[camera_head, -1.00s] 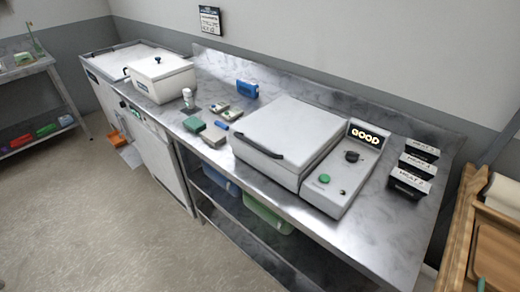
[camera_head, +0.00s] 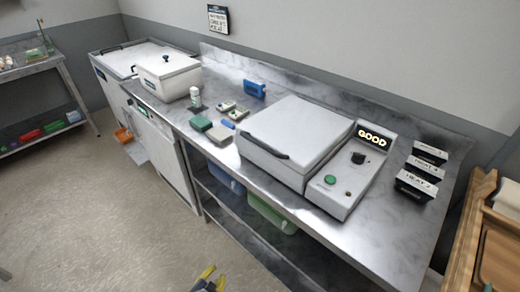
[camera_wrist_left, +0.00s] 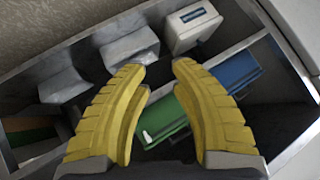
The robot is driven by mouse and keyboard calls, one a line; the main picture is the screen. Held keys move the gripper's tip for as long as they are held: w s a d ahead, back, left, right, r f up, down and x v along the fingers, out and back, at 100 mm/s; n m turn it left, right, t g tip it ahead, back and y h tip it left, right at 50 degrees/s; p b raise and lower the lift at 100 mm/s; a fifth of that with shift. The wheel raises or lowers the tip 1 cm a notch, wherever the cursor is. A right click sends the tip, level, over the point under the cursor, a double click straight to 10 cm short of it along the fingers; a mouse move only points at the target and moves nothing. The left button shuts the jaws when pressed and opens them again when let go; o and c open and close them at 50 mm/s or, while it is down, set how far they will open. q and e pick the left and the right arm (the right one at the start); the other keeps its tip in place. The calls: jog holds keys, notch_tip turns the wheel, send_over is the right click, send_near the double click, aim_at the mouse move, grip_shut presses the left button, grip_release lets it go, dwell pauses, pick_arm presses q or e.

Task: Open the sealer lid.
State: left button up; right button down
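The sealer is a wide white box on the steel table. Its lid (camera_head: 298,128) is down, with a black bar handle (camera_head: 264,145) along its front left edge. A control panel (camera_head: 352,176) on its right has a green button, a black knob and a lit "GOOD" display. My left gripper (camera_head: 208,274) shows only as yellow fingertips at the bottom edge, out over the floor in front of the table and well away from the handle. In the left wrist view its yellow fingers (camera_wrist_left: 159,68) are apart with nothing between them. My right gripper is in neither view.
Black labelled boxes (camera_head: 422,170) stand right of the sealer. A green block (camera_head: 201,123), small items and a blue object (camera_head: 254,89) lie left of it. A white lidded box (camera_head: 168,77) stands farther left. Green (camera_wrist_left: 166,122) and blue (camera_wrist_left: 238,70) bins sit on the shelf below.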

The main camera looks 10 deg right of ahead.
pick_arm(q)
jog(key=w+d+r+m+t+h, duration=0.1)
jog(key=w+d+r, duration=0.2)
jog(key=r, duration=0.4)
jog(key=w+d+r+m+t+h, duration=0.1)
jog(key=w+d+r+m, duration=0.15)
jog(key=r, duration=0.35)
jog(key=m+t+h, duration=0.4)
jog(key=m+t, duration=0.2)
jog(key=m, duration=0.3)
send_near(260, 144)
jog(key=x, duration=1)
jog(key=shift+w+f, duration=0.3)
jog(key=shift+w, duration=0.1)
jog(key=shift+c, duration=0.3)
grip_shut()
